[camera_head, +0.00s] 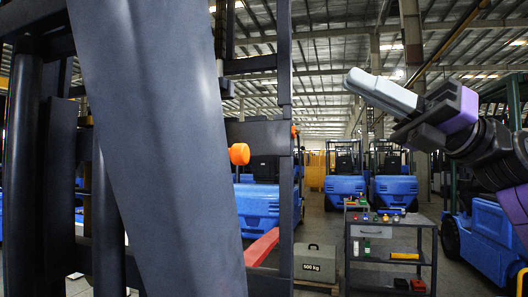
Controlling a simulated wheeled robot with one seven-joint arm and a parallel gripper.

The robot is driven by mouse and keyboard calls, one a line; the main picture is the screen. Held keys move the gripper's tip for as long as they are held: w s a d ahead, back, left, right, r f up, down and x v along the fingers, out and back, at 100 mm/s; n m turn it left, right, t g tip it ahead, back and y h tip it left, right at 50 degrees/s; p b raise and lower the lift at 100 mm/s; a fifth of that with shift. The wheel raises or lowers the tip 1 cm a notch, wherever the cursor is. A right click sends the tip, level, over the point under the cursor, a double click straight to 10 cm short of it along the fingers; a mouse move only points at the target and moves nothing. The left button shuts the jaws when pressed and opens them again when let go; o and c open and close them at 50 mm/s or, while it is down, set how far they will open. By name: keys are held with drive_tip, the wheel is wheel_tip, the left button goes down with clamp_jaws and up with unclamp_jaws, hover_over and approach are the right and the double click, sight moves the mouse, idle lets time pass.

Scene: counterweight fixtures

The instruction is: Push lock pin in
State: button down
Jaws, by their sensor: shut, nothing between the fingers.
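The lock pin appears to be the orange knob (239,154) in the head view, sticking out on a dark fixture just right of the large grey slanted panel (160,130). Whether the pin is in or out cannot be told. My gripper (360,84) is at upper right, its light grey fingers shut and empty, pointing left. In the picture it is right of and higher than the orange knob, clearly apart from it.
A dark upright post (285,120) stands between the knob and my gripper in the picture. A red bar (262,247) and a 500 kg weight (315,262) are lower down. A tool cart (390,236) and blue forklifts (345,187) stand behind.

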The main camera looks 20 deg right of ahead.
sight(246, 145)
drive_tip(key=w+d+f+t+h, duration=0.1)
drive_tip(key=w+d+f+h, duration=0.1)
drive_tip(key=w+f+h, duration=0.2)
drive_tip(key=w+h, duration=0.3)
drive_tip(key=h, duration=0.3)
drive_tip(key=shift+w+d+f, duration=0.2)
drive_tip(key=shift+d+f, duration=0.05)
drive_tip(key=shift+f, duration=0.05)
drive_tip(key=shift+a, duration=0.1)
drive_tip(key=p+x, duration=0.3)
drive_tip(key=x, duration=1)
drive_tip(key=shift+w+r, duration=0.15)
drive_tip(key=shift+w+a+f, duration=0.1)
drive_tip(key=shift+w+f, duration=0.15)
drive_tip(key=shift+w, duration=0.1)
drive_tip(key=shift+w+a+r+b, duration=0.1)
drive_tip(key=shift+w+a+b, duration=0.25)
drive_tip(key=shift+w+a, duration=1.6)
drive_tip(key=shift+s+a, duration=0.15)
